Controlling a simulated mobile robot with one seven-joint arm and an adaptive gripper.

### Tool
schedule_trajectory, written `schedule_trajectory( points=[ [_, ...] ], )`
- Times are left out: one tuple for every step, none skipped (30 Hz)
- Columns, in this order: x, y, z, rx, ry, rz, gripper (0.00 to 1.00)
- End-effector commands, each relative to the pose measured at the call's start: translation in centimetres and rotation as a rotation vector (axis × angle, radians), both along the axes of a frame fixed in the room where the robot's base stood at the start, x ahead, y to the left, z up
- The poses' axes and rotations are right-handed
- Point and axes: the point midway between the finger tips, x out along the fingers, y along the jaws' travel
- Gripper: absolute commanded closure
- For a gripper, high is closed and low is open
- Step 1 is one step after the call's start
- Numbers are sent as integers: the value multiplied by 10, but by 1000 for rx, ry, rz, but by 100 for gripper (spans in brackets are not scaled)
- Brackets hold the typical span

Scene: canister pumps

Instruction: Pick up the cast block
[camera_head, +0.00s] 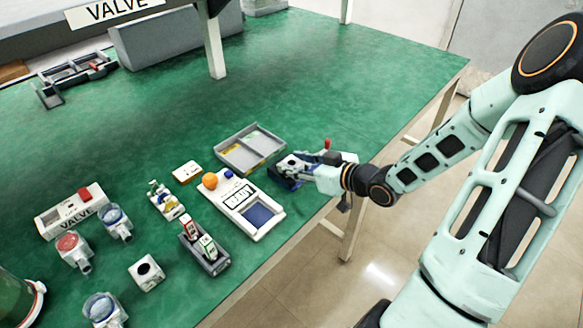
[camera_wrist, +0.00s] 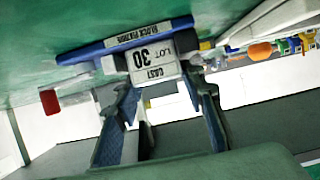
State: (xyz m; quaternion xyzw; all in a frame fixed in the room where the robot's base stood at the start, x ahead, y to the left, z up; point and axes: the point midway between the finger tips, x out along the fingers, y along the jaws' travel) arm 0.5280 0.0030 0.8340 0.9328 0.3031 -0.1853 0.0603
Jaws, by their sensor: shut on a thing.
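The cast block (camera_wrist: 152,62) is a pale block with a label reading "CAST LOT 30" in the wrist view. My gripper (camera_wrist: 156,80) is shut on it, with one finger on either side. The blue block station (camera_wrist: 122,40), with a white label strip, is right behind the block. I cannot tell whether the block still touches it. In the head view, my gripper (camera_head: 304,170) is low over the right edge of the green table, at the blue station (camera_head: 283,181). The block is partly hidden there by my fingers.
A grey divided tray (camera_head: 249,148) and a white labelled unit with a blue panel (camera_head: 241,207) stand close left of my gripper. A red-topped item (camera_head: 327,144) is just behind it. Several canisters, including a red-topped one (camera_head: 72,248), stand at lower left.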

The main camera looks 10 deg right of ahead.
Motion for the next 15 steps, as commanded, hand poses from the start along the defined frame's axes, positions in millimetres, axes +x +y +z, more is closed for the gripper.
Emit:
schedule_trajectory(
  points=[
    [0, 0, 0, 0, 0, 0, 90],
    [0, 0, 0, 0, 0, 0, 94],
    [0, 0, 1, 0, -1, 0, 96],
    [0, 0, 1, 0, -1, 0, 96],
    [0, 0, 1, 0, -1, 0, 96],
    [0, 0, 1, 0, -1, 0, 96],
    [0, 0, 1, 0, -1, 0, 96],
    [0, 0, 1, 0, -1, 0, 96],
    [0, 0, 1, 0, -1, 0, 96],
    [0, 0, 1, 0, -1, 0, 96],
    [0, 0, 2, 0, -1, 0, 96],
    [0, 0, 4, 0, -1, 0, 96],
    [0, 0, 5, 0, -1, 0, 96],
    [0, 0, 7, -1, -3, 0, 96],
    [0, 0, 10, -1, -3, 0, 96]
  ],
)
